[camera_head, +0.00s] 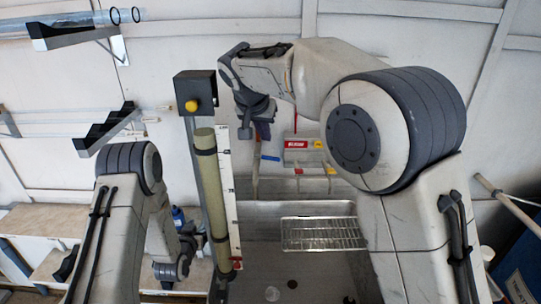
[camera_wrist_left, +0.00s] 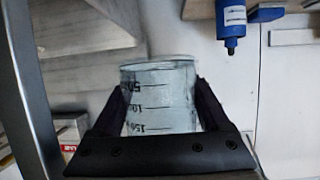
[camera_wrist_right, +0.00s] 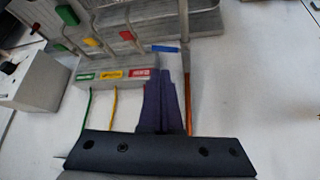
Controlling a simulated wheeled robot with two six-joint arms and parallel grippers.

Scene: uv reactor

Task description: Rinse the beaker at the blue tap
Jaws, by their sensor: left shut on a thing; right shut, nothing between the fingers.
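The clear glass beaker (camera_wrist_left: 160,98), with dark volume marks, is between the fingers of my left gripper (camera_wrist_left: 162,105), which is shut on it. In the head view my left gripper is low at the left, and I cannot make out the beaker there. The blue tap handle (camera_wrist_right: 165,49) is just beyond the tips of my right gripper (camera_wrist_right: 162,75). It also shows in the head view (camera_head: 270,158), just below my right gripper (camera_head: 262,132). The right gripper is shut and empty. I cannot tell whether it touches the handle.
Red (camera_wrist_right: 127,35), yellow (camera_wrist_right: 85,45) and green (camera_wrist_right: 67,15) tap handles stand beside the blue one. A sink with a wire rack (camera_head: 323,233) lies below. A tall upright tube (camera_head: 213,195) stands between my arms. A blue bottle (camera_wrist_left: 232,22) is near the beaker.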

